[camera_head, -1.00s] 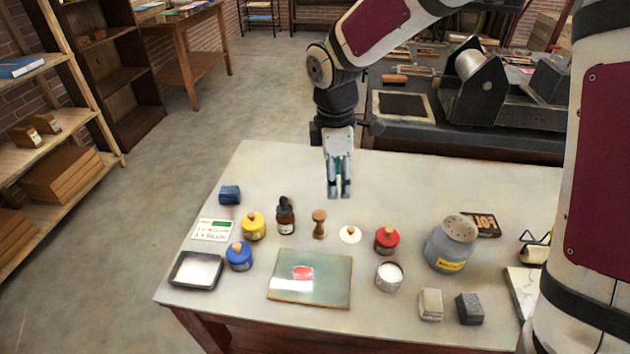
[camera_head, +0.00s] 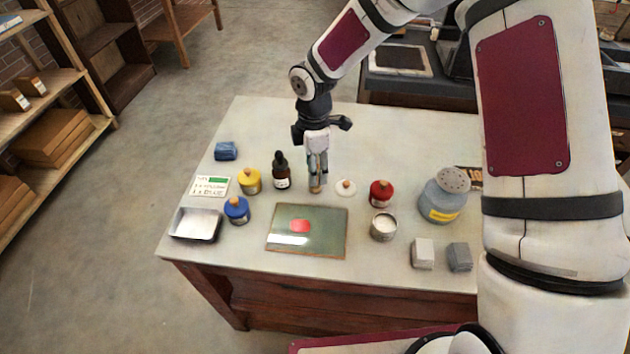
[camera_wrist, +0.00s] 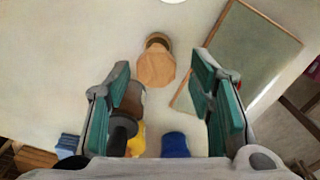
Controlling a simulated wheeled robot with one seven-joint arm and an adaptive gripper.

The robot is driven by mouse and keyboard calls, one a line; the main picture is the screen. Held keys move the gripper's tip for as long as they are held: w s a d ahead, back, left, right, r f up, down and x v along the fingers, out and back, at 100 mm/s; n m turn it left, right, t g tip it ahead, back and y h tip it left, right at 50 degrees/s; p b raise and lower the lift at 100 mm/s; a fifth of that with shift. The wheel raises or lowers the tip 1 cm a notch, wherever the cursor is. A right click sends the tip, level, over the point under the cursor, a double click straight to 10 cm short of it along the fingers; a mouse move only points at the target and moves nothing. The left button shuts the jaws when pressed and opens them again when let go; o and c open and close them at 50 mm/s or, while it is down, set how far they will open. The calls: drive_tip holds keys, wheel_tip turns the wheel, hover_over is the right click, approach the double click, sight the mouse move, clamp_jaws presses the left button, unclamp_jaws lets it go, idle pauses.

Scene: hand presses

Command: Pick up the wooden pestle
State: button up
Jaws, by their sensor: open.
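The wooden pestle (camera_head: 316,188) stands upright on the table in the head view, mostly hidden by my gripper. In the wrist view the pestle (camera_wrist: 156,66) shows from above, its pale faceted end toward me. My gripper (camera_head: 316,178) is just above it, pointing down. The green-padded fingers are spread apart and empty in the wrist view (camera_wrist: 162,68). The pestle lies in the gap between their tips, a little beyond them; I cannot tell whether the fingers reach down around it.
A dark dropper bottle (camera_head: 281,172) stands close left of my gripper. A glass slab (camera_head: 328,226) with red ink lies in front. The table behind is clear.

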drive_tip(key=f, duration=0.5)
drive_tip(key=shift+w+d+p, duration=0.15)
drive_tip(key=shift+w+p, duration=0.05)
drive_tip(key=shift+p, duration=0.1)
clamp_jaws()
